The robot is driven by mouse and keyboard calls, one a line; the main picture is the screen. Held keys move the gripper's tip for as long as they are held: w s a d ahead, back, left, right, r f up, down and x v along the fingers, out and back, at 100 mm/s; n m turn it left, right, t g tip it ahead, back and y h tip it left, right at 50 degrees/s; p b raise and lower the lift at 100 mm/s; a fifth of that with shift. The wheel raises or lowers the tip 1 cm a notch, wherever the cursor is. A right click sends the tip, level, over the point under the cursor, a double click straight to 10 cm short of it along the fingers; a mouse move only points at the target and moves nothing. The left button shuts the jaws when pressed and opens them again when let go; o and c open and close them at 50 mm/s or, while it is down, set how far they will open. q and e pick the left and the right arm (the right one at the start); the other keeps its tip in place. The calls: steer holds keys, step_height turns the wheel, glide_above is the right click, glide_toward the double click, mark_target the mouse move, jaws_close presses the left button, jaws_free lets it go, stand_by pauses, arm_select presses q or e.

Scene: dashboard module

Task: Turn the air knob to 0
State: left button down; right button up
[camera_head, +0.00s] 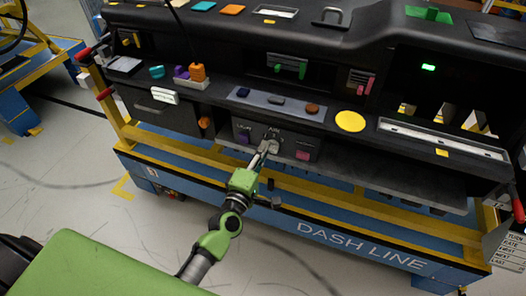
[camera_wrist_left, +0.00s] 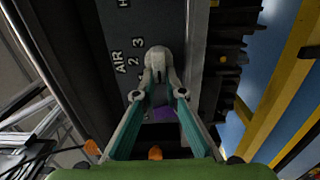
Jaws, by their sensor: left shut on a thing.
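The air knob is a grey knob (camera_wrist_left: 157,58) on the dark control panel (camera_wrist_left: 191,50), beside the printed word AIR and the numbers 2 and 3. My left gripper (camera_wrist_left: 159,84) is shut on this knob, with its fingertips on either side of it. I cannot tell which number the knob points to. In the head view my left gripper (camera_head: 267,147) reaches the middle of the small panel (camera_head: 254,129) under the dashboard and hides most of the knob. My right gripper is not in view.
A purple control (camera_head: 244,138) sits left of the knob and a pink one (camera_head: 303,155) right of it. The dashboard ledge (camera_head: 218,92) overhangs the panel. A yellow rail (camera_head: 350,211) of the blue cart runs below. Open floor (camera_head: 80,200) lies to the left.

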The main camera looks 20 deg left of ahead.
arm_select(q)
steer(key=shift+w+r, duration=0.1)
steer(key=shift+r, duration=0.05)
steer(key=c, duration=2.1)
jaws_free()
steer(key=shift+f, duration=0.2)
steer(key=s, duration=1.2)
steer(key=shift+a, duration=0.2)
